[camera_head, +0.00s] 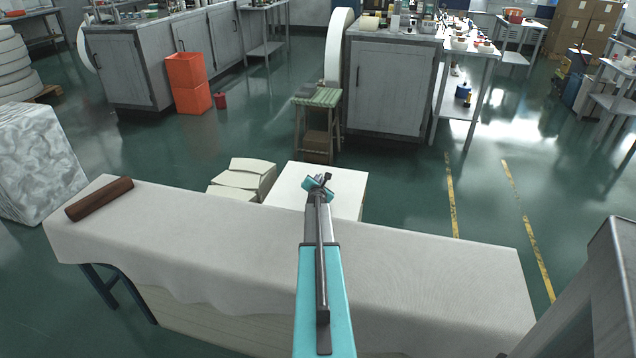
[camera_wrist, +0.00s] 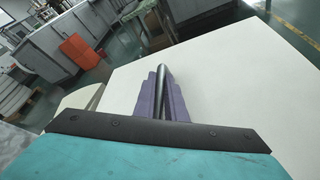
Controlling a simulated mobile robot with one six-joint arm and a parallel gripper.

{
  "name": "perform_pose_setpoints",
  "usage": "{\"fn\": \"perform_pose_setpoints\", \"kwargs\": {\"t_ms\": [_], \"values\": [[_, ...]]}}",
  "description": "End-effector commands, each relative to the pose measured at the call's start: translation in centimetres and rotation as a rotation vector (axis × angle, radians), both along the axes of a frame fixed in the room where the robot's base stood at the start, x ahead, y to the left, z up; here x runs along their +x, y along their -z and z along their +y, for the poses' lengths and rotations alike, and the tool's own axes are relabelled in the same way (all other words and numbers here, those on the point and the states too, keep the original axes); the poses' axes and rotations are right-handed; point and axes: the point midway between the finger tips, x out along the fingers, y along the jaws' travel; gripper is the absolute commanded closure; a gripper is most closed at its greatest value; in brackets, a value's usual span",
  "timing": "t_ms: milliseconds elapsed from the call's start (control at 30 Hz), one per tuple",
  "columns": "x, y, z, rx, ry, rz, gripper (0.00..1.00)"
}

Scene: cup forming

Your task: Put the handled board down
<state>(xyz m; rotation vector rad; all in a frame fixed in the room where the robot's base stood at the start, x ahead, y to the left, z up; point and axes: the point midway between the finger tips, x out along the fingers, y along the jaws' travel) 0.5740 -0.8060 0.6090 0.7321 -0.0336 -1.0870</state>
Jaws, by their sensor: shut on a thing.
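My gripper (camera_head: 318,207), grey beyond a teal body, reaches out over the draped table. In the wrist view its fingers (camera_wrist: 160,78) are closed together around a slim dark bar. I take this bar (camera_head: 321,265) to be part of the handled board, seen nearly edge-on. In the head view it runs back along the teal body. No broad board face can be made out, and its far end is unclear. The draped table (camera_head: 430,285) lies below, its cream cloth bare under the arm. The gripper's tip shows against a white block behind the table.
A brown roller (camera_head: 99,199) lies at the table's left end. The white block (camera_head: 345,190) and stacked cream slabs (camera_head: 243,180) stand behind the table. The table's right part is clear.

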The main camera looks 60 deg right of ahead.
Motion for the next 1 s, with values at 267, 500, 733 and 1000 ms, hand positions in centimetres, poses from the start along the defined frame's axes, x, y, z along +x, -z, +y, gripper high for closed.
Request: {"fn": "perform_pose_setpoints", "kwargs": {"t_ms": [267, 500, 733, 1000], "values": [[0.0, 0.1, 0.0, 0.000, 0.000, 0.000, 0.71], [-0.1, 0.1, -0.1, 0.000, 0.001, 0.001, 0.71], [-0.3, -0.2, 0.3, 0.000, 0.001, 0.000, 0.71], [-1.3, -0.9, 2.0, 0.000, 0.001, 0.000, 0.71]]}}
